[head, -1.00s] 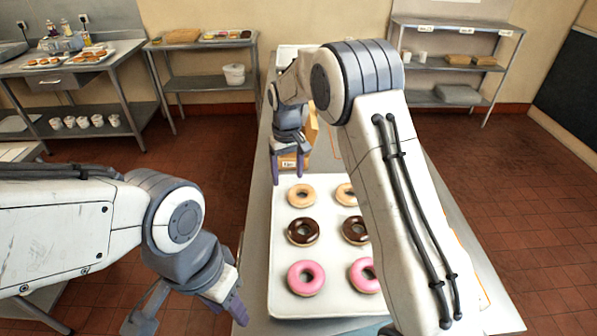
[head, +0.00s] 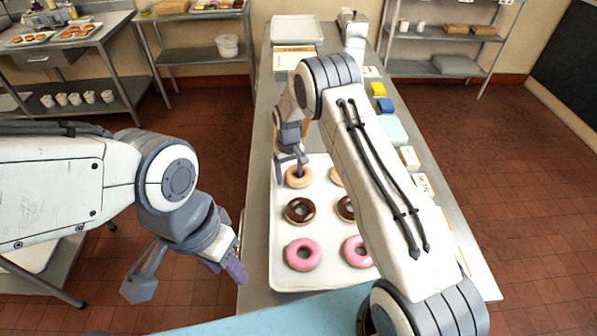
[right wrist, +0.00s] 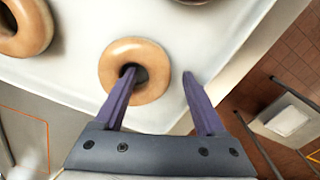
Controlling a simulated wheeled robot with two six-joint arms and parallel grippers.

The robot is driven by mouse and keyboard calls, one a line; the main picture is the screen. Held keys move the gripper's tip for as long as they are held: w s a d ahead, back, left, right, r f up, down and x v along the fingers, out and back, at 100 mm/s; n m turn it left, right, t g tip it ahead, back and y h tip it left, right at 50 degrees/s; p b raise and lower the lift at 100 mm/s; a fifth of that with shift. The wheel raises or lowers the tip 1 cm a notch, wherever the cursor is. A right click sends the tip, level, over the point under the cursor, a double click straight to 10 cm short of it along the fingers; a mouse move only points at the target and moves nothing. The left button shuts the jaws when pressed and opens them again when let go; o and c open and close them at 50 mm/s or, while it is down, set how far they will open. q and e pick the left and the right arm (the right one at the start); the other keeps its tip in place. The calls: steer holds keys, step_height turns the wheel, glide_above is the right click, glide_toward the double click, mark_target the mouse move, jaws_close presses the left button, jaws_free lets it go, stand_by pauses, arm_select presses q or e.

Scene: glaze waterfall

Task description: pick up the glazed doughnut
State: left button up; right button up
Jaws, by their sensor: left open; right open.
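A plain tan glazed doughnut (head: 292,182) sits at the far left of the white tray (head: 282,282). The right wrist view shows it too (right wrist: 112,73). My right gripper (head: 290,173) is open at this doughnut. In the right wrist view, one finger of the right gripper (right wrist: 159,73) reaches into the hole and the other is outside the ring, on its right. Contact cannot be told. A second tan doughnut (head: 336,177) is partly hidden by my right arm. My left gripper (head: 230,268) is open and empty, left of the table.
Chocolate doughnuts (head: 300,210) and pink doughnuts (head: 303,254) lie nearer on the tray. A cardboard box (head: 293,60) and an empty tray (head: 297,28) stand farther back. Small blocks and cards line the table's right side (head: 410,158). My right arm covers part of the tray.

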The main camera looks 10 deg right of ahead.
steer(key=shift+f, duration=0.2)
jaws_close()
steer(key=shift+r, duration=0.15)
